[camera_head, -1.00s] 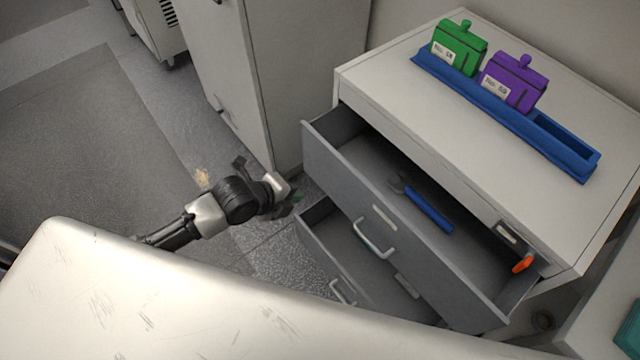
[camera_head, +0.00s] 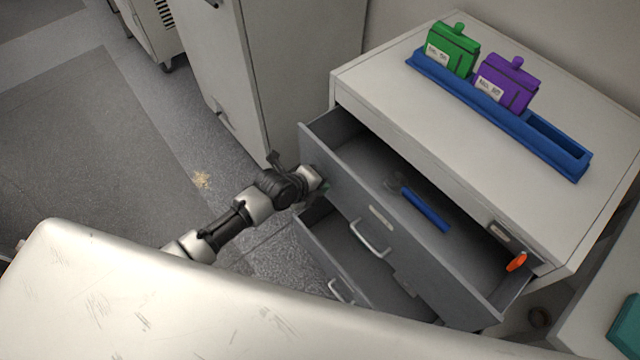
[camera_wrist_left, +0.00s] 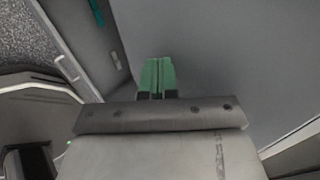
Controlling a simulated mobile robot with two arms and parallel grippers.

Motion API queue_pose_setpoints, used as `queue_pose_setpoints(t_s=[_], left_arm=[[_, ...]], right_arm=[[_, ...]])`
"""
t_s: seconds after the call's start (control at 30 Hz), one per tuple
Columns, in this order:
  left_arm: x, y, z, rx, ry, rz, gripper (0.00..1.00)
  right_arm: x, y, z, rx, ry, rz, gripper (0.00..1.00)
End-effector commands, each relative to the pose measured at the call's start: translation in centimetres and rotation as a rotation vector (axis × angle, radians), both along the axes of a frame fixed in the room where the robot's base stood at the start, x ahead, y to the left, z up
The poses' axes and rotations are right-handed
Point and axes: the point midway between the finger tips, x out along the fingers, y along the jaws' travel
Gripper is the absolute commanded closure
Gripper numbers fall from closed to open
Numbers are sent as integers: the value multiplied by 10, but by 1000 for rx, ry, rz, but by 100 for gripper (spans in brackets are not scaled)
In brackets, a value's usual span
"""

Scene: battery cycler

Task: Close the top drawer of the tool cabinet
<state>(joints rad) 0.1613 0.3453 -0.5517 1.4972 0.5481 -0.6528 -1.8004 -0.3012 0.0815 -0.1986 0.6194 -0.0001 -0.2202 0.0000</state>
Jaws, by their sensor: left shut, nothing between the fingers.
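The tool cabinet's top drawer (camera_head: 400,255) stands pulled out, with a grey front and a metal handle (camera_head: 370,240). A blue-handled tool (camera_head: 425,210) lies inside it. My left gripper (camera_head: 324,187) is at the left end of this drawer's front, left of the handle. In the left wrist view its green fingertips (camera_wrist_left: 158,75) are together with nothing between them, against the grey panel (camera_wrist_left: 225,55). I cannot tell whether they touch it. My right gripper is not in view.
A lower drawer (camera_head: 338,240) is also pulled out below. The cabinet top (camera_head: 400,85) carries a blue rack (camera_head: 480,105) with a green block (camera_head: 452,50) and a purple block (camera_head: 507,85). A tall grey cabinet (camera_head: 300,70) stands behind left.

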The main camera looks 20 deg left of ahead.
Motion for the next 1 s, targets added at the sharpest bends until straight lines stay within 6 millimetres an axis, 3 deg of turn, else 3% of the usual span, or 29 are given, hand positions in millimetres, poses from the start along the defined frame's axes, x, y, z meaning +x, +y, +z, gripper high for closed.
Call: queue_pose_setpoints(t_s=[0.17,0.53,1.0], left_arm=[[15,-10,-3,-1,-3,-3,100],[81,-59,-5,-1,-3,-2,100],[92,-66,3,-4,-7,1,100]], right_arm=[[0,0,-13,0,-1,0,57],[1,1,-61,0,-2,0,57],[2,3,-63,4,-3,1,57]])
